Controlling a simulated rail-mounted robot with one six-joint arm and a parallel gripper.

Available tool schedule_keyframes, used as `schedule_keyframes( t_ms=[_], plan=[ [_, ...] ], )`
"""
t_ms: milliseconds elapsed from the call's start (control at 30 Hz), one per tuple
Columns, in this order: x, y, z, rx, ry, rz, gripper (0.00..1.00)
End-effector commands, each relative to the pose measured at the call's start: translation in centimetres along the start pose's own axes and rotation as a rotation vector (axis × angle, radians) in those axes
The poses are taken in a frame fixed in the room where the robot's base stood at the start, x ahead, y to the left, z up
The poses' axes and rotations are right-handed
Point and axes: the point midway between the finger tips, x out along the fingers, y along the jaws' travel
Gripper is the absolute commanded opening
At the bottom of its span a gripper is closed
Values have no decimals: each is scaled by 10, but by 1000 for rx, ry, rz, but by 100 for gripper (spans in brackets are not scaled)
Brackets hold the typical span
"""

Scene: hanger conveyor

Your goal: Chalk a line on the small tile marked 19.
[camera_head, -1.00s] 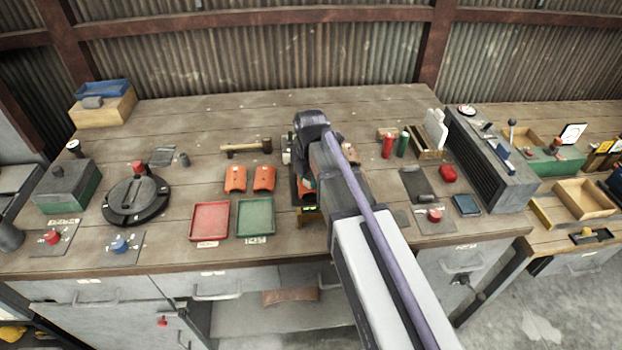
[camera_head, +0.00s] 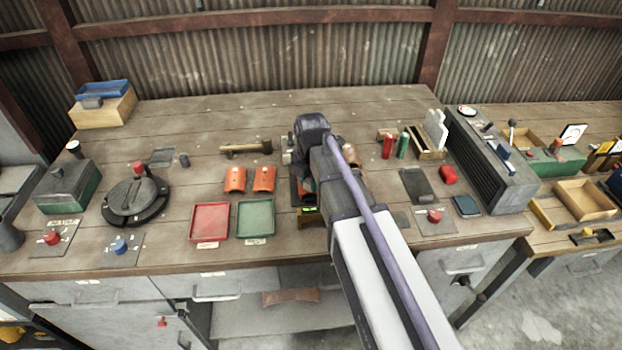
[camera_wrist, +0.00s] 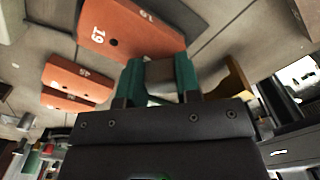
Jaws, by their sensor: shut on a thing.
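The orange tile marked 19 (camera_wrist: 122,28) lies on a dark mat, close beyond my fingertips in the wrist view. It has a dark round hole. My gripper (camera_wrist: 160,74) has two teal fingers shut on a small grey-brown piece (camera_wrist: 160,70) between them; I cannot tell for sure that it is chalk. The fingertips are near the tile's edge, and I cannot tell whether the piece touches it. No chalk line shows on the visible part of the tile. In the head view my arm hides most of the tile and the gripper.
Two other orange tiles (camera_head: 235,179) (camera_head: 264,179) lie to the left. A red tray (camera_head: 210,221) and a green tray (camera_head: 255,219) are in front of them. A small yellow box (camera_head: 310,223) stands close to my gripper. Red and green cylinders (camera_head: 388,146) (camera_head: 403,145) stand to the right.

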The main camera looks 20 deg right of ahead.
Motion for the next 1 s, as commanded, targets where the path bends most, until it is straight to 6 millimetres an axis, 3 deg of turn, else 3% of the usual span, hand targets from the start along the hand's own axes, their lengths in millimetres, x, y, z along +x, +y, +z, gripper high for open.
schedule_keyframes(
  t_ms=[167, 733, 1000],
  plan=[
    [-7, 0, 0, 0, 1, -1, 10],
    [-69, 0, 0, 0, 0, 0, 10],
    [-70, 0, 0, 0, 0, 0, 10]
  ],
)
